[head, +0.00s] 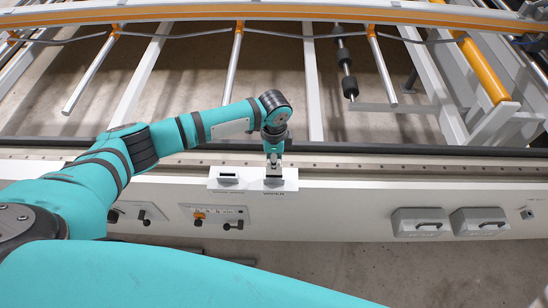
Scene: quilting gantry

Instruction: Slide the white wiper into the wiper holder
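The wiper holder (289,186) is a small white block with a label that appears to read "WIPER", on the front face of the long white beam near the middle of the head view. My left gripper (273,164) points down directly above it, its fingertips at or just over the holder's top. A small pale piece shows at the fingertips. I cannot tell whether this is the white wiper or part of the gripper. A dark area shows in the holder below the fingertips. The finger opening is too small to make out. My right gripper is out of view.
A similar white holder (226,187) with a dark slot stands just left. Control panels with knobs (214,216) are lower left. Two grey boxes with handles (418,222) are on the right. Behind the beam runs a dark rail (400,149) and the open frame with rollers.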

